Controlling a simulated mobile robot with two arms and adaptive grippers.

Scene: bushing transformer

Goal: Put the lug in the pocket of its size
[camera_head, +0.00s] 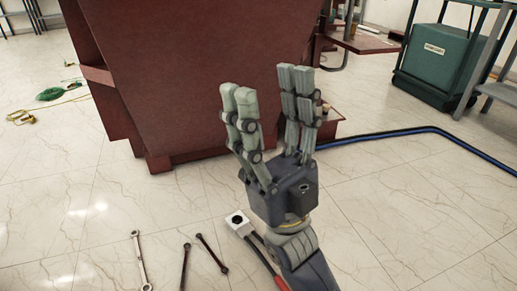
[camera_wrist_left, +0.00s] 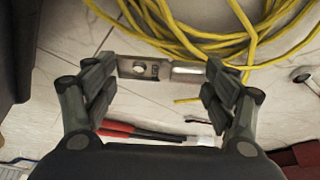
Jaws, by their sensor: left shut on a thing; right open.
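The lug (camera_wrist_left: 138,68) is a flat silver metal piece with a hole and a rounded barrel at its right end. It shows in the left wrist view. My left gripper (camera_wrist_left: 164,69) is shut on it, with fingertips at both of its ends. The lug lies crosswise between the fingers, above the floor. My left gripper is outside the head view. My right gripper (camera_head: 264,86) is open and empty in the head view, its fingers pointing up in front of a dark red cabinet. No pocket can be made out in either view.
The dark red cabinet (camera_head: 200,70) fills the upper middle of the head view. A wrench (camera_head: 140,262), dark tools (camera_head: 211,253) and a square-ended cable (camera_head: 240,222) lie on the tiled floor. A blue hose (camera_head: 400,133) crosses right. Yellow cable (camera_wrist_left: 190,35) coils beyond the lug.

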